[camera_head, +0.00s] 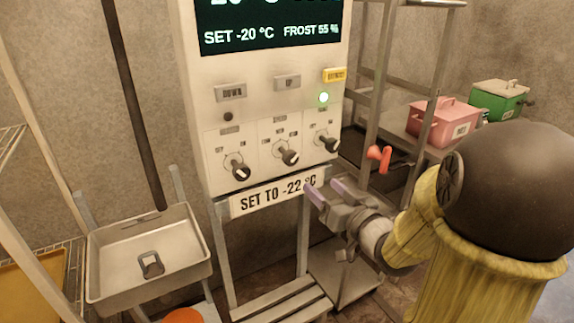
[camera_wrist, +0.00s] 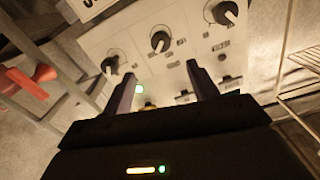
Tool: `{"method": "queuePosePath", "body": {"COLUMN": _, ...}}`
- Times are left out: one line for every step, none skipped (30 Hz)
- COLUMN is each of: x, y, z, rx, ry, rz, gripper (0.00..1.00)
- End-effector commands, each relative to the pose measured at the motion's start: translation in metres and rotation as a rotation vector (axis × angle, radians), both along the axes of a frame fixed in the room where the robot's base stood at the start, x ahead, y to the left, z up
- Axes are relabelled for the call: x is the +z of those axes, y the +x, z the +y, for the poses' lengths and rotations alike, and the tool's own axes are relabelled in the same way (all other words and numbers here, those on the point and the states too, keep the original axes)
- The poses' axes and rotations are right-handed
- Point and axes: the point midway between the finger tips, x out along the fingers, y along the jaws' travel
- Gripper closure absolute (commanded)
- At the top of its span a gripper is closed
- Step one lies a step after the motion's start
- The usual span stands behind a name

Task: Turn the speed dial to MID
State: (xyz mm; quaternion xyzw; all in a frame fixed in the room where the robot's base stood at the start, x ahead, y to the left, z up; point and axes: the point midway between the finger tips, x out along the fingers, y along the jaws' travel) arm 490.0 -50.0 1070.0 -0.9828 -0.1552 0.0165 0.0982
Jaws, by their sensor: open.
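Three black dials with pale pointers sit in a row on the white control panel (camera_head: 262,120): left dial (camera_head: 236,166), middle dial (camera_head: 288,156) and right dial (camera_head: 326,143). Their small labels are too blurred to read, so I cannot tell which is the speed dial. The wrist view is turned round and shows the right dial (camera_wrist: 110,65), middle dial (camera_wrist: 160,41) and left dial (camera_wrist: 225,12). My gripper (camera_head: 327,190) is open and empty, below and in front of the panel's lower right. In the wrist view my gripper (camera_wrist: 160,72) touches no dial.
A "SET TO -22 °C" sign (camera_head: 278,193) hangs under the dials. Above them are a green lamp (camera_head: 323,97), several buttons and a display (camera_head: 268,25). A red lever (camera_head: 379,157) stands right of the panel. A metal tray (camera_head: 110,262) is at left; pink (camera_head: 443,125) and green boxes (camera_head: 500,101) are at right.

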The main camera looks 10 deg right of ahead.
Motion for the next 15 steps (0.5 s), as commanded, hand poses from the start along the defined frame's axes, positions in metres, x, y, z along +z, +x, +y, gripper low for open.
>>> {"method": "queuePosePath", "body": {"x": 0.0009, "y": -0.0002, "z": 0.0004, "rx": 0.003, "ry": 0.002, "rz": -0.004, "gripper": 0.41}}
{"method": "queuePosePath", "body": {"x": 0.0014, "y": -0.0002, "z": 0.0006, "rx": 0.004, "ry": 0.002, "rz": -0.004, "gripper": 0.41}}
{"method": "queuePosePath", "body": {"x": 0.0018, "y": -0.0002, "z": 0.0006, "rx": 0.004, "ry": 0.002, "rz": -0.004, "gripper": 0.41}}
{"method": "queuePosePath", "body": {"x": 0.0017, "y": -0.0002, "z": 0.0005, "rx": 0.003, "ry": 0.002, "rz": -0.004, "gripper": 0.41}}
{"method": "queuePosePath", "body": {"x": 0.0016, "y": -0.0001, "z": 0.0006, "rx": 0.003, "ry": 0.002, "rz": -0.003, "gripper": 0.41}}
{"method": "queuePosePath", "body": {"x": 0.0016, "y": -0.0001, "z": 0.0005, "rx": 0.002, "ry": 0.002, "rz": -0.003, "gripper": 0.41}}
{"method": "queuePosePath", "body": {"x": 0.0016, "y": -0.0001, "z": 0.0005, "rx": 0.002, "ry": 0.001, "rz": -0.003, "gripper": 0.41}}
{"method": "queuePosePath", "body": {"x": 0.0016, "y": 0.0000, "z": 0.0004, "rx": 0.002, "ry": 0.001, "rz": -0.003, "gripper": 0.41}}
{"method": "queuePosePath", "body": {"x": 0.0018, "y": 0.0003, "z": 0.0005, "rx": 0.002, "ry": 0.002, "rz": -0.003, "gripper": 0.41}}
{"method": "queuePosePath", "body": {"x": 0.0019, "y": 0.0006, "z": 0.0005, "rx": 0.003, "ry": 0.002, "rz": -0.002, "gripper": 0.41}}
{"method": "queuePosePath", "body": {"x": 0.0022, "y": 0.0012, "z": 0.0007, "rx": 0.002, "ry": 0.002, "rz": -0.002, "gripper": 0.41}}
{"method": "queuePosePath", "body": {"x": 0.0026, "y": 0.0021, "z": 0.0009, "rx": 0.003, "ry": 0.003, "rz": -0.002, "gripper": 0.41}}
{"method": "queuePosePath", "body": {"x": 0.0030, "y": 0.0032, "z": 0.0012, "rx": 0.003, "ry": 0.004, "rz": -0.002, "gripper": 0.41}}
{"method": "queuePosePath", "body": {"x": 0.0036, "y": 0.0044, "z": 0.0015, "rx": 0.003, "ry": 0.004, "rz": -0.002, "gripper": 0.41}}
{"method": "queuePosePath", "body": {"x": 0.0043, "y": 0.0064, "z": 0.0023, "rx": 0.004, "ry": 0.004, "rz": -0.002, "gripper": 0.41}}
